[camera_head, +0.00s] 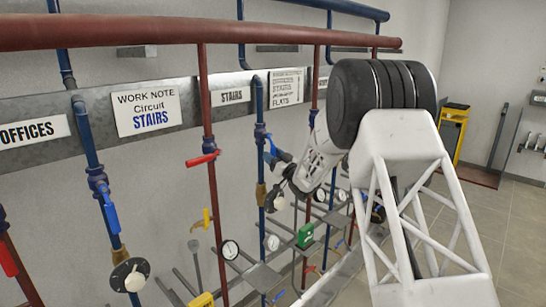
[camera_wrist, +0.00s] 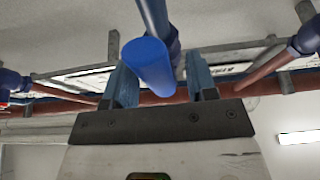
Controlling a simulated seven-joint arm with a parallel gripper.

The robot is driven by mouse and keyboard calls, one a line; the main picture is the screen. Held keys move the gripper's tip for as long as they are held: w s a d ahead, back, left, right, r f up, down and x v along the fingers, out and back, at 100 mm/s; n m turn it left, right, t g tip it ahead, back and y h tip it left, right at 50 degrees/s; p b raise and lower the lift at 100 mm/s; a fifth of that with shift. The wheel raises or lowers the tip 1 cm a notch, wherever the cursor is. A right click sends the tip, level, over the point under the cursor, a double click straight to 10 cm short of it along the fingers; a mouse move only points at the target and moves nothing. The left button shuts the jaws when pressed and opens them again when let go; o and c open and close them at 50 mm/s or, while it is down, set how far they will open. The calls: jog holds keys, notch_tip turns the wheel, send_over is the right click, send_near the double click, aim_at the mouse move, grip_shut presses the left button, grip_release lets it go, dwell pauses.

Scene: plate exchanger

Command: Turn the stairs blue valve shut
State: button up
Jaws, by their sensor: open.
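In the wrist view the blue valve handle (camera_wrist: 148,66) points toward the camera. The two fingers of my gripper (camera_wrist: 161,80) stand apart, one on each side of the handle. The handle lies nearer the left finger; I cannot tell whether they touch. In the head view the handle is small and partly covered by my gripper.
A red-handled valve (camera_head: 203,159) sits on the red pipe to the left. Another blue valve handle (camera_head: 110,212) hangs on the pipe further left. Gauges (camera_head: 230,249) and grey brackets crowd the area below. A thick red pipe (camera_head: 200,32) crosses above.

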jog(key=shift+c, duration=0.3)
grip_shut()
jog(key=shift+d+n, duration=0.1)
jog(key=shift+n, duration=0.2)
jog(key=w+d+r+n+g, duration=0.2)
jog(key=r+n+g, duration=0.1)
jog(key=n, duration=0.8)
jog(key=w+d+r+n+g, duration=0.3)
jog(key=n+g, duration=0.3)
jog(key=n, duration=0.5)
jog(key=shift+w+r+y, duration=0.15)
jog(key=shift+r+y, duration=0.25)
jog(key=shift+r, duration=0.4)
